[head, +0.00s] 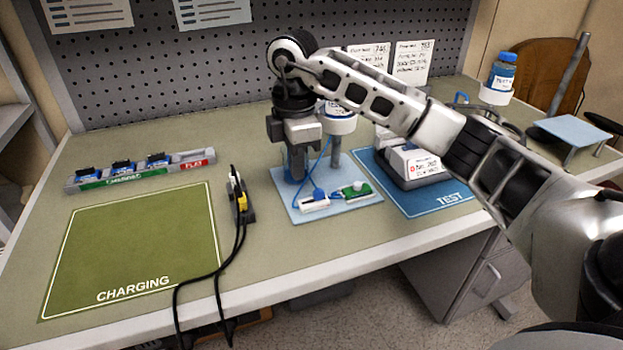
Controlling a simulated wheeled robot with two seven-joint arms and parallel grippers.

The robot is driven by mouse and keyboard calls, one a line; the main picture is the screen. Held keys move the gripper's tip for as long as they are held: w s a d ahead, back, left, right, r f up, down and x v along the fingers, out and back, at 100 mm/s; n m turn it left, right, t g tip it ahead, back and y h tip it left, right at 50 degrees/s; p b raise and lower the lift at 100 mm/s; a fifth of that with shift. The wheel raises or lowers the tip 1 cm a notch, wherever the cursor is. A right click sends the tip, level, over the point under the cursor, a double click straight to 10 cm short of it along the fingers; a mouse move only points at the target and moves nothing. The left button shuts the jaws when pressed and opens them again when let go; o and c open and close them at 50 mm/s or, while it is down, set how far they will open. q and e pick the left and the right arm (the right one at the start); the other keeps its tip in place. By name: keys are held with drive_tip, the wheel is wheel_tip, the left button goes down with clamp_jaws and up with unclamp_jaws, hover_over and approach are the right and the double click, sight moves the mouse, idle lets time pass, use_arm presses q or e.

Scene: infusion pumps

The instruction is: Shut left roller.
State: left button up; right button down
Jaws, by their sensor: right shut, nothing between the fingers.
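The left roller clamp (314,205), a white body with a blue wheel, lies on the light blue tray (362,206) in the middle of the bench. A blue tube runs up from it. The right roller clamp (352,192), with green on it, lies beside it to the right. My right gripper (297,177) points down, shut and empty, above the tray's back left, behind the left roller clamp. Whether its tips touch the tray is unclear. My right arm hides part of the stand and bottle (341,124) behind. My left gripper is out of view.
The blue TEST mat (450,199) with a white and grey pump (412,167) lies to the right. Left are the green CHARGING mat (135,240), black cables with a connector (241,200), and a grey rack (140,171) of blue items. A pegboard (190,75) closes the back.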

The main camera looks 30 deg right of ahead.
sight(321, 191)
drive_tip(key=f, duration=0.1)
drive_tip(key=d+f, duration=0.2)
drive_tip(key=shift+s+f+p, duration=0.25)
drive_tip(key=shift+p, duration=0.05)
drive_tip(key=shift+d+f, duration=0.4)
drive_tip(key=shift+f, duration=0.05)
drive_tip(key=shift+s+d+f, duration=0.15)
drive_tip(key=shift+d, duration=0.3)
drive_tip(key=shift+s+d+f, duration=0.15)
drive_tip(key=shift+d, duration=0.25)
drive_tip(key=shift+r, duration=0.1)
